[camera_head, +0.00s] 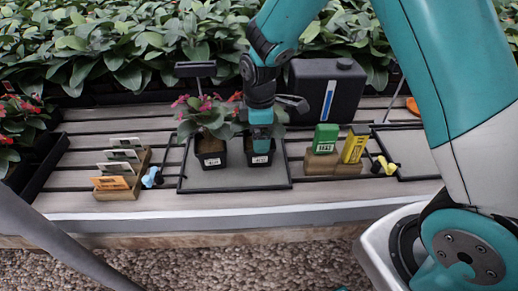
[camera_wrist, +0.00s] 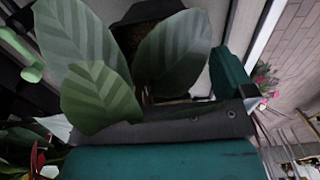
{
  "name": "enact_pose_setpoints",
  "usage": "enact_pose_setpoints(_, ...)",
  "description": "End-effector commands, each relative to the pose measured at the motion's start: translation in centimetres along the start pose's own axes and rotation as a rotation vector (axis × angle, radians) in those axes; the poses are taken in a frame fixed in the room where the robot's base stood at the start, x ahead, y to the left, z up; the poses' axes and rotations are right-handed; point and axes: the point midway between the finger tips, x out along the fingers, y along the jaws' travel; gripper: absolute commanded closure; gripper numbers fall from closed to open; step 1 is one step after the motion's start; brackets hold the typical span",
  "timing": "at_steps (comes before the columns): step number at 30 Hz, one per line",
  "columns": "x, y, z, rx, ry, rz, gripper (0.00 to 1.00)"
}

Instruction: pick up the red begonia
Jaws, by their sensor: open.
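The red begonia (camera_head: 277,115) is the right one of two potted plants on a dark-framed tray (camera_head: 235,186). A small red bloom shows at its left, and its black pot (camera_head: 261,158) has a white label. My gripper (camera_head: 261,139) is open and lowered at this plant, with a teal finger in front of the pot. The gripper hides much of the plant. Broad green leaves (camera_wrist: 95,60) fill the wrist view between and above the teal fingers. I cannot tell whether the fingers touch the pot.
A pink-flowered plant (camera_head: 208,118) stands close to the left. A black canister (camera_head: 327,90) is behind to the right. Wooden blocks with green (camera_head: 326,138) and yellow (camera_head: 355,145) boxes stand right. A card holder (camera_head: 122,181) is left. Dense foliage lines the back.

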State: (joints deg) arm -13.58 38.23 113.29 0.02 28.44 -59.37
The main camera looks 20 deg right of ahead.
Motion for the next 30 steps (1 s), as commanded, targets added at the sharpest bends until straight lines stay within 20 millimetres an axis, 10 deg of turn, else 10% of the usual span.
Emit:
enact_pose_setpoints(19, 5.2, 0.3, -0.1, 0.0, 0.0, 0.0, 0.0)
enact_pose_setpoints(25, 5.2, 0.3, -0.1, 0.0, 0.0, 0.0, 0.42)
enact_pose_setpoints(30, 5.1, 0.3, -0.1, 0.0, 0.0, 0.0, 0.43)
